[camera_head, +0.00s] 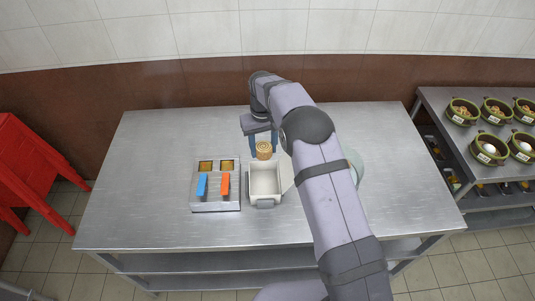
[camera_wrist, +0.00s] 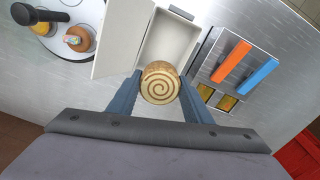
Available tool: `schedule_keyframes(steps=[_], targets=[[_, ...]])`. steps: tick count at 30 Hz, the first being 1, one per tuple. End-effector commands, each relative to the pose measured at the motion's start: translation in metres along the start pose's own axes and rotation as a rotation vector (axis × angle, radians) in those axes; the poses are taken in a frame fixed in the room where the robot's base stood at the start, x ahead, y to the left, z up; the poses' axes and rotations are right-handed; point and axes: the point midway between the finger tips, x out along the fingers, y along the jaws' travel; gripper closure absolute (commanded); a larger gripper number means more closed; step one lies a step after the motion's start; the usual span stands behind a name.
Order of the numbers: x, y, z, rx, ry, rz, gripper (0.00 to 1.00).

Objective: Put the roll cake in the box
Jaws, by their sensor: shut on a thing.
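The roll cake (camera_head: 263,150) is a small tan cylinder with a brown spiral on its end. The spiral end faces the camera in the wrist view (camera_wrist: 160,84). My gripper (camera_head: 262,140) is shut on it, with a blue finger on each side. The box (camera_head: 265,181) is white and open at the top, with its lid swung out to the right in the head view. In the wrist view the box (camera_wrist: 170,42) lies just beyond the roll cake. The cake appears at the box's back edge; I cannot tell its height above the table.
A metal unit (camera_head: 215,203) with blue and orange handles stands left of the box. A pale round plate (camera_wrist: 60,45) on the other side holds a black-handled item and small pieces. A side shelf (camera_head: 450,130) holds several green pots. The table's left part is clear.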

Motion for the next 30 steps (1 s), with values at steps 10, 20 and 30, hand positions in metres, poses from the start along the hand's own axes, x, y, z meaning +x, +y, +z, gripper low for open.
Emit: schedule_keyframes(steps=[10, 20, 30], targets=[[0.0, 0.001, -0.005, 0.131, -0.002, 0.002, 0.77], [0.008, 0.001, -0.004, 0.13, -0.002, 0.002, 0.77], [0.032, 0.0, -0.004, 0.129, -0.003, 0.002, 0.77]])
